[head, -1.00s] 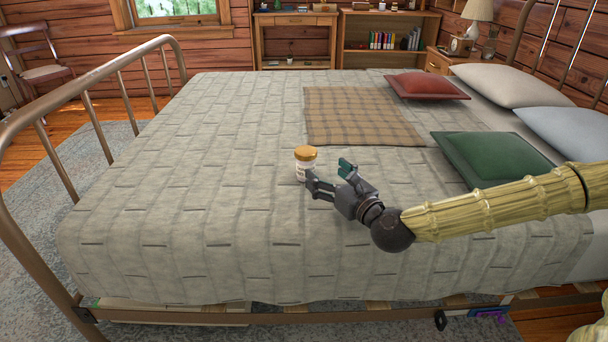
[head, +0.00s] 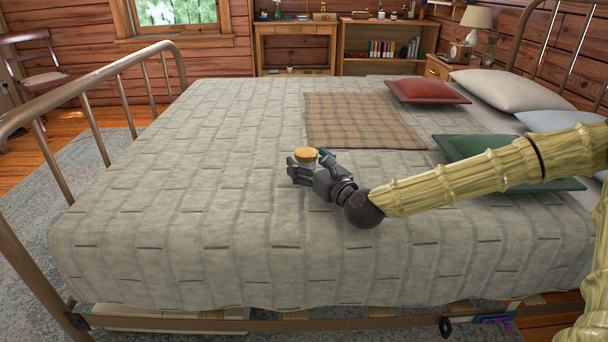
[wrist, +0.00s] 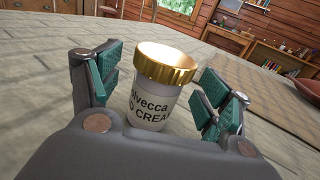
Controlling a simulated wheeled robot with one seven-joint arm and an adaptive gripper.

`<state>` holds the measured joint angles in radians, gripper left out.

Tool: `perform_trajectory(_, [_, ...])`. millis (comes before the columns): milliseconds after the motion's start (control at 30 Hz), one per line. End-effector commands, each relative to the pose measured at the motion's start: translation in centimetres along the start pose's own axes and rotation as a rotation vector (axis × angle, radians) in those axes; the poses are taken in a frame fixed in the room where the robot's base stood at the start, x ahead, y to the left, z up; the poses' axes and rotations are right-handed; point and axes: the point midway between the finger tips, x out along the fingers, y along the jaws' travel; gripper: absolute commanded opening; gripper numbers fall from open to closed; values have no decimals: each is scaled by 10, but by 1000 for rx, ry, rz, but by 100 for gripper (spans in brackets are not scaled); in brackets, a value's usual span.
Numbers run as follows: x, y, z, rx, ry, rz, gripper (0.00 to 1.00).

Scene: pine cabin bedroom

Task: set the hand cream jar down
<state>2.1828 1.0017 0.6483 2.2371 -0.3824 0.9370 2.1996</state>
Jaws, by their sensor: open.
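The hand cream jar (head: 306,155) stands upright on the bed's pale quilt, with a gold lid and a white labelled body. It also shows in the wrist view (wrist: 156,100), between the two fingers. My gripper (head: 306,164) is open around the jar, low over the quilt. In the wrist view my gripper (wrist: 160,88) has green pads on both sides of the jar. The fingers hide the jar's lower part in the head view.
The quilted bed (head: 190,170) is clear to the left. A plaid blanket (head: 362,120) lies flat behind the jar. A red cushion (head: 428,92) and a green cushion (head: 470,147) lie to the right. A metal bed rail (head: 70,185) runs along the left.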

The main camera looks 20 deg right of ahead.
Motion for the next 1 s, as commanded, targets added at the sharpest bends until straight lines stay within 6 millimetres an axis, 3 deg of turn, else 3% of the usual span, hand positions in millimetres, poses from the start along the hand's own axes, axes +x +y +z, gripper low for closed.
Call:
perform_trajectory(200, [16, -1, 0, -1, -1, -2, 78])
perform_trajectory(467, [18, 0, 1, 0, -1, -1, 78])
perform_trajectory(800, [17, 0, 1, 0, -1, -1, 21])
perform_trajectory(933, [17, 0, 2, 0, -2, -1, 20])
perform_trajectory(1000, [17, 0, 2, 0, -2, -1, 15])
